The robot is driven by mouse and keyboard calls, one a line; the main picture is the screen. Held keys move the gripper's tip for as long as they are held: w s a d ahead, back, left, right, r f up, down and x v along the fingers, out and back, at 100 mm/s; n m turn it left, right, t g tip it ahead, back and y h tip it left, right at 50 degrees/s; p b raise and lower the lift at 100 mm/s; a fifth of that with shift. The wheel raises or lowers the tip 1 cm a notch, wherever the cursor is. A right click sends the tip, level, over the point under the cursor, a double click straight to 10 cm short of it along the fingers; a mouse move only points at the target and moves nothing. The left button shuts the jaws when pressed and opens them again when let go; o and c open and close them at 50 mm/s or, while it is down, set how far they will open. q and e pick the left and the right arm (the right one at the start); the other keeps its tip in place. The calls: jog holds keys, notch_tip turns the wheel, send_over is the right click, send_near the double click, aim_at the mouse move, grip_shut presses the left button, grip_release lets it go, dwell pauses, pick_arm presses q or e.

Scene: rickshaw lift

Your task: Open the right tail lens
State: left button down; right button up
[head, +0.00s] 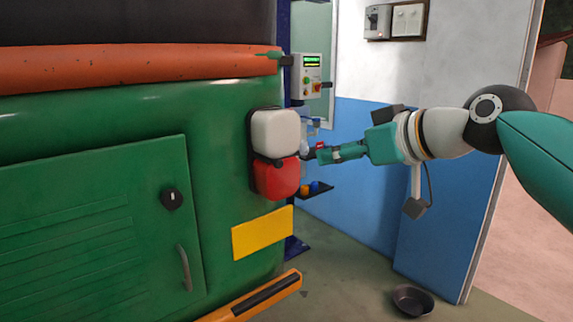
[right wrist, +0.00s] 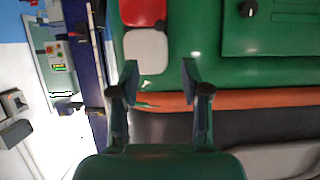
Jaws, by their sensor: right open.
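The right tail lens is on the green rear corner of the rickshaw, with a white upper part (head: 275,132) and a red lower part (head: 276,181). My right gripper (head: 312,153) reaches in from the right, its tips beside the lens's right edge near the white-red seam. Whether they touch it cannot be told. In the right wrist view, turned upside down, my right gripper (right wrist: 160,72) is open with nothing between its fingers. There the white part (right wrist: 146,52) and red part (right wrist: 143,12) lie beyond the fingertips, toward the upper left. My left gripper is not in view.
A lift control box (head: 308,76) on a blue post stands behind the lens. A yellow plate (head: 262,233) is below it. A green door (head: 95,230) with a handle is at left. A dark bowl (head: 412,300) lies on open floor.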

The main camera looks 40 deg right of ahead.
aim_at(281, 163)
jog(key=p+x, duration=0.2)
jog(key=x, duration=1.4)
jog(key=shift+w+d+r, duration=0.1)
jog(key=shift+w+r, duration=0.05)
jog(key=shift+r, duration=0.05)
grip_shut()
jog(key=shift+d, duration=0.15)
